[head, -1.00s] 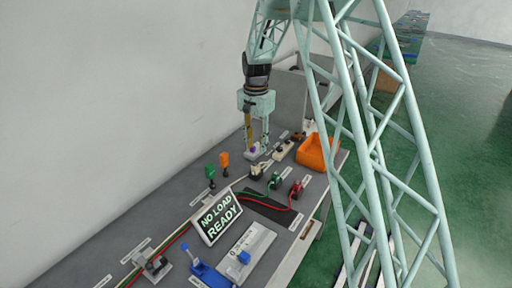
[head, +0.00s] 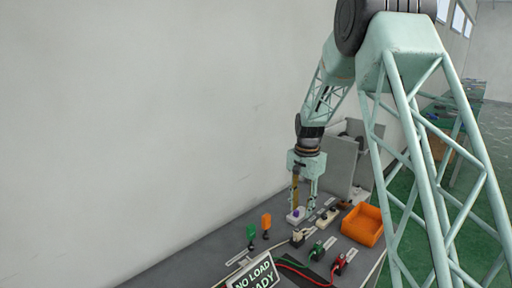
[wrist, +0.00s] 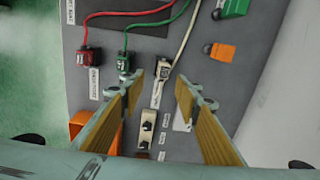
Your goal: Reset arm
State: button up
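My gripper (head: 304,206) points down over the far part of the grey workbench (head: 190,262). In the wrist view its two yellow-padded fingers (wrist: 161,88) are spread apart with nothing between them. A small light fixture with a purple top (head: 296,214) stands at the fingertips in the head view; I cannot tell whether they touch it. A pale block with dark round parts (head: 327,217) is just right of the gripper, and it also shows below the fingertips in the wrist view (wrist: 146,132). No lever labelled as a reset is readable.
An orange bin (head: 363,224) stands at the bench's right side. Green (head: 251,235) and orange (head: 266,224) upright pieces stand on the left. Red (head: 341,264) and green (head: 316,250) plugs with cables and a "NO LOAD READY" sign (head: 253,276) are nearer. A wall borders the left.

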jog(key=s+r+n+t, duration=0.2)
jog(key=s+r+n, duration=0.2)
jog(key=s+r, duration=2.05)
jog(key=s+r+n+t, duration=0.1)
jog(key=s+r+n, duration=0.1)
jog(key=s, duration=1.4)
jog(key=s+r+n, duration=0.1)
jog(key=s+n, duration=0.2)
jog(key=s, duration=1.3)
jog(key=shift+s+r+t, duration=0.2)
jog(key=shift+r+t, duration=0.2)
notch_tip(320, 180, down, 12)
jog(key=b, duration=1.2)
jog(key=shift+f, duration=0.2)
jog(key=shift+r, duration=0.15)
